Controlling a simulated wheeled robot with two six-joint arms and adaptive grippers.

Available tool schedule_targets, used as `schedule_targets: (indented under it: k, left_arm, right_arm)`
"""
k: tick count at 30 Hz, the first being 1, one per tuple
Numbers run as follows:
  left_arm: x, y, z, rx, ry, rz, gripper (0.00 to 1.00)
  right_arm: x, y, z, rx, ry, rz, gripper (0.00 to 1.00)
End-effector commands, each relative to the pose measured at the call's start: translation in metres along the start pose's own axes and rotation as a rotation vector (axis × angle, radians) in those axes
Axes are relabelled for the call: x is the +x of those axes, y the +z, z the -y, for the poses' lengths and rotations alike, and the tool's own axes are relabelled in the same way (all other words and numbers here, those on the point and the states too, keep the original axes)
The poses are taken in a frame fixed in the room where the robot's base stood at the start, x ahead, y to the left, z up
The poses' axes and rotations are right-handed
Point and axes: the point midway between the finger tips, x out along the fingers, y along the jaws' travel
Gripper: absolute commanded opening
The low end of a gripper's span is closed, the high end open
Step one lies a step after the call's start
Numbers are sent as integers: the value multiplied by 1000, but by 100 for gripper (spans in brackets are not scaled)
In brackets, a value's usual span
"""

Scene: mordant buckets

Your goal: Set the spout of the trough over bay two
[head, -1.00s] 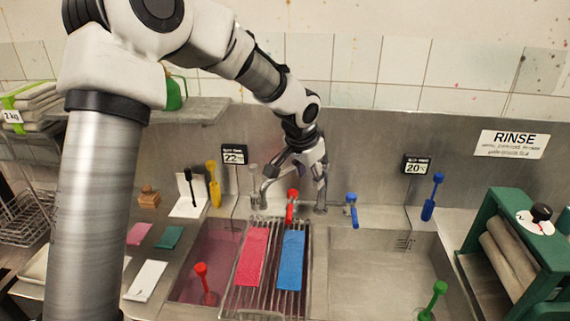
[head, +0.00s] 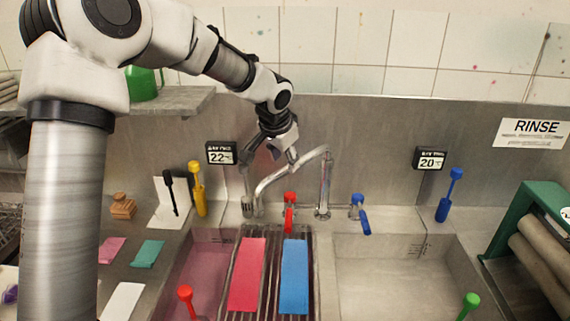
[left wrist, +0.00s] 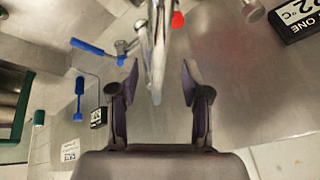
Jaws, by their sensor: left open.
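The metal spout (head: 297,165) is a bent pipe behind the sinks, running between two uprights near the back wall. Which end is its outlet is hard to tell. My left gripper (head: 284,156) is just above the pipe in the head view. In the left wrist view, its two fingers (left wrist: 159,80) are apart, with the pipe (left wrist: 157,55) showing between them; contact cannot be told. Bay two (head: 392,275) is the bare right basin, below the 20° display (head: 431,158). Bay one (head: 200,272) is the pinkish left basin, below the 22° display (head: 221,153). My right gripper is not in view.
A rack (head: 268,298) carries a pink strip (head: 248,275) and a blue strip (head: 294,275) between the basins. A red tap (head: 290,212) and a blue tap (head: 361,212) stand behind. A green roller machine (head: 530,225) is at the right.

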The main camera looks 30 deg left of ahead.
Motion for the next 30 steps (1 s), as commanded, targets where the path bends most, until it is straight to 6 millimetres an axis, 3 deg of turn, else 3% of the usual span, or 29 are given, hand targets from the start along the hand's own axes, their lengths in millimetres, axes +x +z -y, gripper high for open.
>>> schedule_targets:
  k: [6, 13, 14, 15, 18, 30]
  left_arm:
    - [29, 0, 0, 1, 0, 1, 48]
    - [32, 0, 0, 0, 0, -1, 48]
    - [32, 0, 0, 0, 0, -1, 44]
    - [32, 0, 0, 0, 0, -1, 30]
    - [32, 0, 0, 0, 0, -1, 0]
    - [33, -2, -3, -15, -7, 4, 0]
  right_arm:
    - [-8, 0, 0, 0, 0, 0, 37]
    - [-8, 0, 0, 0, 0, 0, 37]
    - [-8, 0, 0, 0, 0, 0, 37]
    - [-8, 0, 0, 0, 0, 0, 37]
    - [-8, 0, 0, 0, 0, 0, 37]
    - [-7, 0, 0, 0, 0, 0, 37]
